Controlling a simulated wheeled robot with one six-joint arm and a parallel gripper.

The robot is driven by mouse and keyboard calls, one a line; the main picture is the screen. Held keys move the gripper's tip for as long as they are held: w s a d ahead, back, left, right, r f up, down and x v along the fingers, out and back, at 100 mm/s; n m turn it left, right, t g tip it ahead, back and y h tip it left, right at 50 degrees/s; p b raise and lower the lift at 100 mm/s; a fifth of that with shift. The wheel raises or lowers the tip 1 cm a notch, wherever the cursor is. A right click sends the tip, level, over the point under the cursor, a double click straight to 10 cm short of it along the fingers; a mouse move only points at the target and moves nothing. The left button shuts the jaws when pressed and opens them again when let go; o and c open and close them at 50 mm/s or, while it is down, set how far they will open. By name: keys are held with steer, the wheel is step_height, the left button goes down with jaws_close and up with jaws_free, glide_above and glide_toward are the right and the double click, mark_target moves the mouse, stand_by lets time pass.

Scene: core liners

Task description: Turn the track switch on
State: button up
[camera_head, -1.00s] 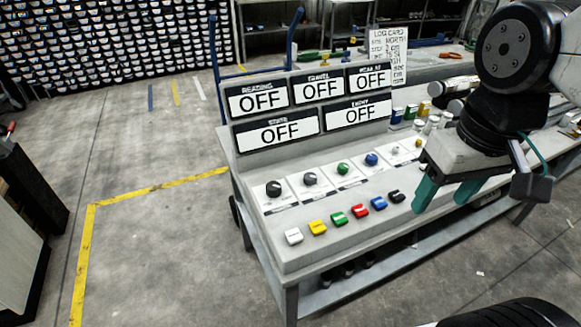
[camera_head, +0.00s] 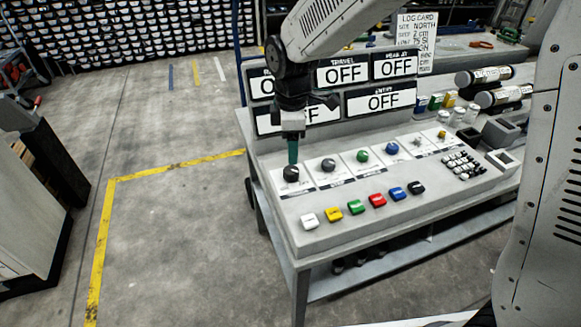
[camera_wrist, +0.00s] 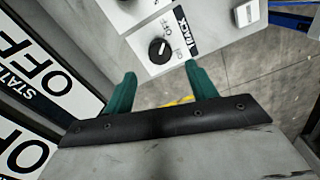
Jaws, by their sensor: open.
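The track switch is a round black knob on a white plate labelled TRACK, with OFF and ON marks, in the wrist view (camera_wrist: 157,48). Its white pointer mark appears turned toward OFF. In the head view it is the leftmost knob (camera_head: 291,173) of the panel's back row. My gripper (camera_head: 293,160) points down just above or behind this knob; the exact gap is hard to tell. In the wrist view my gripper (camera_wrist: 160,72) has its two green fingers apart, with nothing between them. The knob lies just beyond the fingertips.
A second dark knob (camera_head: 328,165) stands close on the right, then a green knob (camera_head: 362,156) and others. Coloured rocker buttons (camera_head: 377,200) line the front. Sign boards reading OFF (camera_head: 384,100) rise behind. Open floor (camera_head: 170,230) lies left of the bench.

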mark_target(291, 170)
step_height(291, 170, down, 8)
steer(key=shift+r, duration=0.15)
stand_by(0.3)
steer(key=c, duration=1)
